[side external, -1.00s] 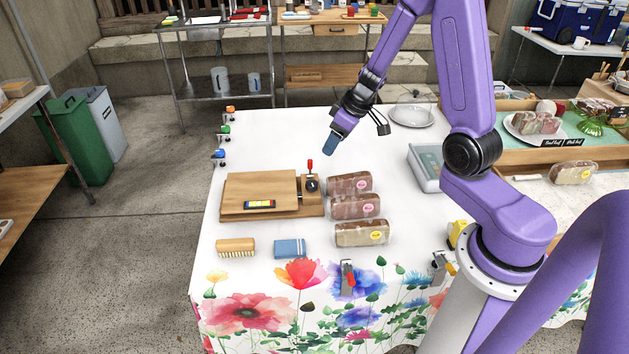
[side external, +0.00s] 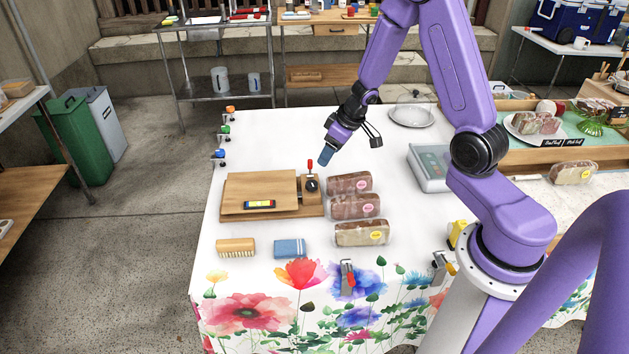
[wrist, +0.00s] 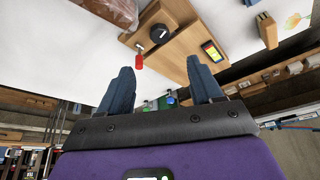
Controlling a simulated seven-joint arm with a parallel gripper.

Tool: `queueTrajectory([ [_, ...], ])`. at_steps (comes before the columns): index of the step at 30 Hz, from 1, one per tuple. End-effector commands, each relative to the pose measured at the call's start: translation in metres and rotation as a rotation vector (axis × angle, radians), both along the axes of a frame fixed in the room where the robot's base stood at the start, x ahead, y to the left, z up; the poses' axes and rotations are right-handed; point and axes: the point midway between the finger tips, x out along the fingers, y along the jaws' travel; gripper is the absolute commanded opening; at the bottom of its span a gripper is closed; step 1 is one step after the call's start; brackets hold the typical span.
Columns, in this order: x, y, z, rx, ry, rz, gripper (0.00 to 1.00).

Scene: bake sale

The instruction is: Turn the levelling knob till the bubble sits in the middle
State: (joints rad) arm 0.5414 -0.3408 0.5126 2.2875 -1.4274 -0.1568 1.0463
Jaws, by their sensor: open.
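The wooden board (side external: 245,184) lies on the white table, with a black round knob (side external: 312,185) at its right end. A red-handled part (side external: 310,164) stands just behind the knob. A small level with a yellow vial (side external: 260,204) is set near the board's front edge; the bubble is too small to make out. In the wrist view the knob (wrist: 159,32), red handle (wrist: 138,62) and level (wrist: 212,50) show beyond the fingers. My gripper (side external: 326,156) is open and empty, above and behind the knob, apart from it; its two fingers (wrist: 160,65) are spread.
Several wrapped loaves (side external: 356,206) lie close to the right of the knob. A brush (side external: 235,247) and a blue cloth-like block (side external: 290,248) lie in front. The table behind the board is mostly clear.

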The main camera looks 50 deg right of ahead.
Motion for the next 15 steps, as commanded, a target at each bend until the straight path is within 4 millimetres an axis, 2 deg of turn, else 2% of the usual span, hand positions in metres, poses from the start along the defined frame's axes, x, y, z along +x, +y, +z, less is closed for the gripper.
queueTrajectory([
  [15, 0.011, 0.002, -0.03, -0.001, 0.003, 0.0, 0.65],
])
